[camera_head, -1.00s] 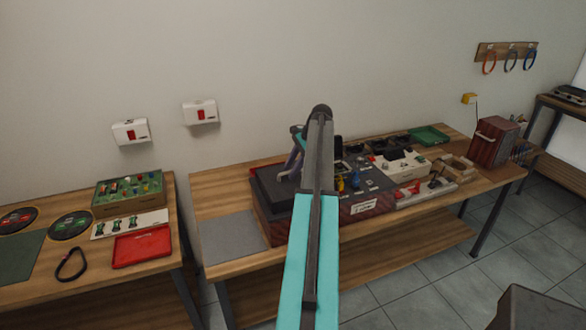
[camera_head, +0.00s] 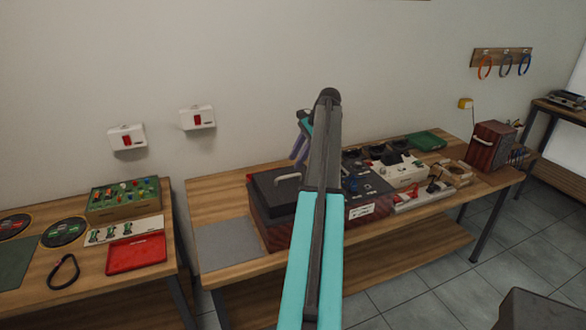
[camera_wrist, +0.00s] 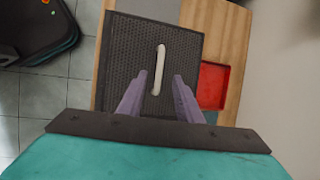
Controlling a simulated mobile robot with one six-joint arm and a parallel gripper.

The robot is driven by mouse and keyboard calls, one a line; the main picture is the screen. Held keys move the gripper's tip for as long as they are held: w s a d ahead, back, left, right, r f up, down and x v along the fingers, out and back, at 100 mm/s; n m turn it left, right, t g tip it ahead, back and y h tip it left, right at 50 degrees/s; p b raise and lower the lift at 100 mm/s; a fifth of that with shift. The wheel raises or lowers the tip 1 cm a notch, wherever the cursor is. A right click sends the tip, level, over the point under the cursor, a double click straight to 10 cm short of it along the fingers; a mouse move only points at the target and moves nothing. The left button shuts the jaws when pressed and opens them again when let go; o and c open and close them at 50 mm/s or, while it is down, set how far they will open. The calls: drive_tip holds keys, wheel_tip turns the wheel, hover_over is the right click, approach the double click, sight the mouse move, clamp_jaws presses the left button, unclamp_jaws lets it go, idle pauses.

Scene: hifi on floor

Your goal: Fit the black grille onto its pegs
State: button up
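The black grille (camera_head: 270,193), a dark meshed panel with a pale bar handle (camera_head: 287,179), lies on the left part of the dark red hi-fi case (camera_head: 275,234). In the wrist view the grille (camera_wrist: 127,55) lies flat below me, its handle (camera_wrist: 159,70) lined up between my fingers. My gripper (camera_head: 300,152) is above the grille, partly behind my arm. In the wrist view my gripper (camera_wrist: 158,78) is open and empty, its purple fingers apart. The pegs are hidden, so I cannot tell whether the grille sits fully on them.
A grey mat (camera_head: 228,243) lies left of the case on the wooden bench. Small parts and a white box (camera_head: 405,170) stand to its right, with a green tray (camera_head: 428,141) behind. A red tray (camera_head: 137,253) lies on the left table.

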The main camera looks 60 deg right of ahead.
drive_tip(key=b+v, duration=0.1)
drive_tip(key=v, duration=0.5)
drive_tip(key=shift+s+r, duration=0.1)
drive_tip(key=shift+r, duration=0.15)
idle(0.6)
wheel_tip(320, 180, up, 8)
drive_tip(key=p, duration=0.5)
idle(0.5)
drive_tip(key=shift+f, duration=0.2)
